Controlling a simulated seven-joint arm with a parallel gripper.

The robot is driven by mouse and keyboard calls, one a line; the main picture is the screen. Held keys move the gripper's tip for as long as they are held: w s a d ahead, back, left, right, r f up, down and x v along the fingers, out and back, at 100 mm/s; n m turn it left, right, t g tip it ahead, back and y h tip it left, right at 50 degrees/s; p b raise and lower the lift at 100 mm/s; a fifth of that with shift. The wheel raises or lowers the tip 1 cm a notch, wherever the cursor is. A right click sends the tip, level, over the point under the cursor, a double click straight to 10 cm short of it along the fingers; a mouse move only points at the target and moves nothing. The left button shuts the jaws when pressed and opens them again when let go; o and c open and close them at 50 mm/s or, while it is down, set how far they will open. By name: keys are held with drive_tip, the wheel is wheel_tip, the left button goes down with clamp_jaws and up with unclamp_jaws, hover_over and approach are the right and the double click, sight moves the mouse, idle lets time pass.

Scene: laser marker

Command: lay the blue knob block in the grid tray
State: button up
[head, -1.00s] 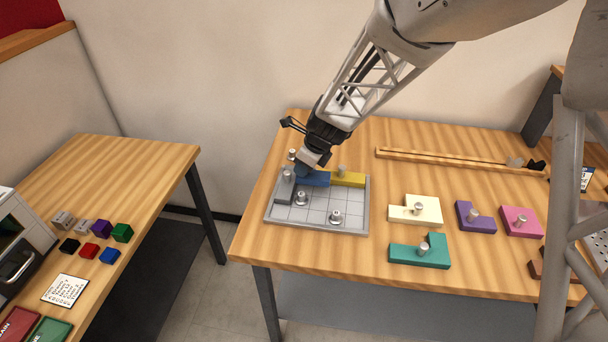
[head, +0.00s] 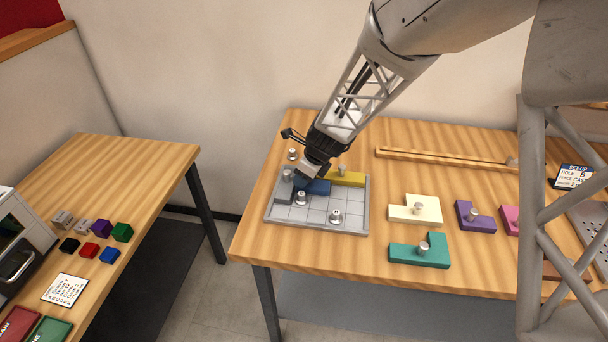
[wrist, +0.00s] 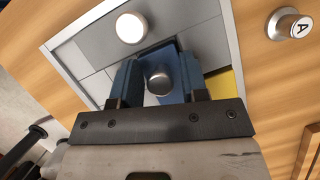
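The blue knob block (head: 317,187) is within the grid tray (head: 347,229), between a grey block (head: 284,192) and a yellow block (head: 348,178). Whether it lies fully flat cannot be told. My gripper (head: 304,180) is low over the back left of the tray. In the wrist view, the block's metal knob (wrist: 158,80) stands between the two fingers of my gripper (wrist: 159,85), with a narrow gap on each side. The fingers are open around the knob. Blue surface (wrist: 174,97) shows under and beyond it; my gripper hides the rest.
Cream (head: 415,212), purple (head: 474,216) and teal (head: 420,254) blocks lie to the right. A wooden rail (head: 440,159) runs along the back.

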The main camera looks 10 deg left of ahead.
sight(319, 187)
drive_tip(key=shift+o, duration=0.5)
drive_tip(key=shift+r, duration=0.1)
drive_tip(key=shift+r, duration=0.15)
drive_tip(key=v, duration=1.1)
drive_tip(key=shift+r, duration=0.4)
drive_tip(key=shift+d, duration=0.15)
